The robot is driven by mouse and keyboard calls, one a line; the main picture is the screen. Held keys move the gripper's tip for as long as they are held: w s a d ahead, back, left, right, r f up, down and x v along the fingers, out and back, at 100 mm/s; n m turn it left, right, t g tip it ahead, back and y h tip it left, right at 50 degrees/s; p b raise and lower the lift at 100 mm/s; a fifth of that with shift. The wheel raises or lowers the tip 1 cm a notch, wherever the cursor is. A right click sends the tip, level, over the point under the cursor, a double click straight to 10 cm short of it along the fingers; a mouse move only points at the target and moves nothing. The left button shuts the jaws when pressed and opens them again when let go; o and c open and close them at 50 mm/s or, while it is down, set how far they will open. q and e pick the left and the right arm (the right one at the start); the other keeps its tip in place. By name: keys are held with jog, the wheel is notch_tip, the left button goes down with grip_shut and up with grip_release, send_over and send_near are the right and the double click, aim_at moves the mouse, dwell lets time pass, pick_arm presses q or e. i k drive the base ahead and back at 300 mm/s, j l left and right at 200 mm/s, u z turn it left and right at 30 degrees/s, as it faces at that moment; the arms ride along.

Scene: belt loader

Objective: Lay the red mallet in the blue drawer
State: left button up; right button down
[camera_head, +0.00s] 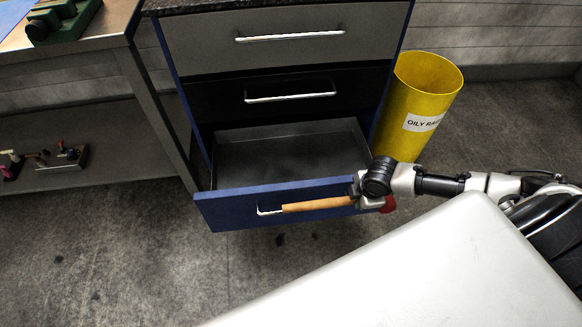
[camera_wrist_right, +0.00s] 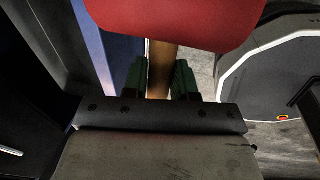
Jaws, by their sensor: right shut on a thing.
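The blue drawer (camera_head: 225,208) is the lowest of the cabinet and stands pulled open. Its grey inside looks empty. The red mallet's wooden handle (camera_head: 318,204) shows in front of the drawer's face, lying roughly level, and part of its red head (camera_head: 389,204) shows below my right wrist. My right gripper (camera_head: 356,197) is at the drawer's front right corner. In the right wrist view the gripper (camera_wrist_right: 160,82) is shut on the handle, close to the large red head (camera_wrist_right: 175,20). Whether the mallet touches the drawer front I cannot tell. My left gripper is not in view.
Two closed drawers, grey (camera_head: 290,45) and black (camera_head: 300,90), sit above the open one. A yellow bin (camera_head: 400,110) marked for oily rags stands right of the cabinet. A metal bench (camera_head: 95,50) with a lower shelf stands at left. Floor in front is clear.

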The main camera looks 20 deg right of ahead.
aim_at(292, 178)
jog(key=i, duration=0.95)
